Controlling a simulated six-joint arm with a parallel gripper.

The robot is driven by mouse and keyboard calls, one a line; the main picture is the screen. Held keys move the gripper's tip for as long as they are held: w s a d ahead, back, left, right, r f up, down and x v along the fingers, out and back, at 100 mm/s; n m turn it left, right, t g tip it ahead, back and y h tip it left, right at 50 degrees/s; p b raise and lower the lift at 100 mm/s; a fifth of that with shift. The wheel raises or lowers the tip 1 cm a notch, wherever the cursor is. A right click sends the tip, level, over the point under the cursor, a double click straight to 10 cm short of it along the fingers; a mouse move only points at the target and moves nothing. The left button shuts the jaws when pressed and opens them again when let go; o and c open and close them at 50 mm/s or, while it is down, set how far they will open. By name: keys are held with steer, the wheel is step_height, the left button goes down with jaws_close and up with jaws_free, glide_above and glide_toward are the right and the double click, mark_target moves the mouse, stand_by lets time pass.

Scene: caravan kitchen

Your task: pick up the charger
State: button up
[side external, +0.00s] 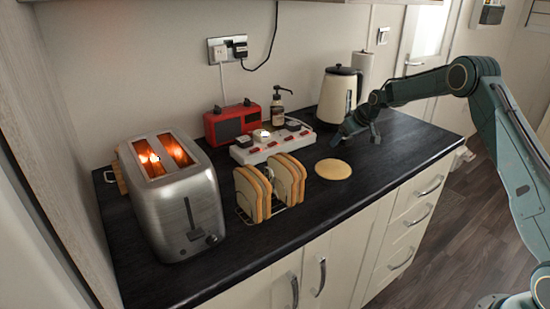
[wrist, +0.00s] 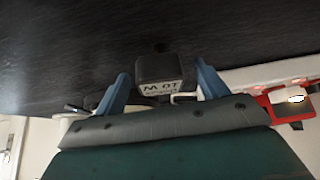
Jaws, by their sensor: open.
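A small dark block with a light printed label, which looks like the charger (wrist: 158,70), is between the two blue fingers in the wrist view. My gripper (wrist: 161,78) is open, with one finger on each side of the block and a gap visible to each. In the side view my gripper (side external: 354,136) is low over the black worktop, in front of the kettle. I cannot make out the charger there against the dark surface and the fingers.
A white power strip (side external: 270,147) with dark plugs lies left of my gripper, before a red radio (side external: 231,122). The kettle (side external: 338,96) stands close behind. A round flat yellow item (side external: 333,169), a toast rack (side external: 245,214) and a glowing toaster (side external: 180,205) occupy the front and left.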

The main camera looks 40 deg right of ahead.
steer(key=c, duration=1)
steer(key=shift+r, duration=0.15)
steer(key=shift+c, duration=0.4)
step_height(320, 180, up, 20)
stand_by(0.5)
